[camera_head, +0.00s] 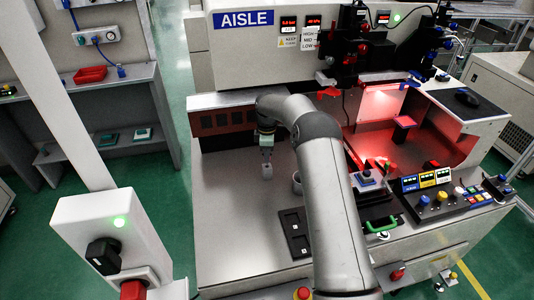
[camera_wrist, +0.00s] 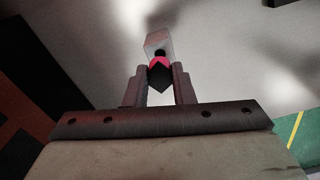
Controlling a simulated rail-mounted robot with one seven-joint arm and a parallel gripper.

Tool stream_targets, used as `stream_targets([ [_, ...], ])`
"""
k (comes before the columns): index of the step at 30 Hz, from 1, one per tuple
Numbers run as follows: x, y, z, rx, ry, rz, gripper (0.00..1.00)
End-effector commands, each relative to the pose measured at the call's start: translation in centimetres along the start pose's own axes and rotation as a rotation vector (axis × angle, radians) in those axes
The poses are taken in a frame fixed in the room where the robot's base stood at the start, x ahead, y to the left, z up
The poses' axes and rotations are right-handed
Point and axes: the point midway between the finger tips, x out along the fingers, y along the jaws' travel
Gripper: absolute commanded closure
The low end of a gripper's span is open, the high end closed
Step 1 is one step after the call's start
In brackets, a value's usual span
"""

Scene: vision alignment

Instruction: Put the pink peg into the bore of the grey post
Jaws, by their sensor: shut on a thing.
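My gripper (camera_head: 267,152) points down over the steel worktop, left of my arm's bend. In the wrist view its two fingers (camera_wrist: 161,85) are closed on the pink peg (camera_wrist: 160,62), whose pink end shows just beyond the fingertips; a dark part sits between the fingers. A light grey post (camera_wrist: 157,41) is right beyond the peg, with the dark bore (camera_wrist: 159,53) in its face beside the pink end. I cannot tell whether the peg has entered the bore. In the head view the pale post (camera_head: 267,171) stands just below the fingers.
A grey cylindrical thing (camera_head: 296,184) stands to the right, partly behind my arm. A black tray (camera_head: 294,232) lies nearer the front. A control panel (camera_head: 440,195) and a red-lit bay (camera_head: 410,135) are at right. The worktop's left side is clear.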

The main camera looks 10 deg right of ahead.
Motion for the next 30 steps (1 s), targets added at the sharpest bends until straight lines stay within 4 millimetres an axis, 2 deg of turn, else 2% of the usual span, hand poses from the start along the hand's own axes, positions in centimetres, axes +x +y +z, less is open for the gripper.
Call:
stream_targets([
  [20, 0.02, 0.00, -0.01, 0.000, 0.000, 0.000, 0.99],
  [30, 0.80, -0.01, -0.01, 0.000, 0.000, -0.001, 0.99],
])
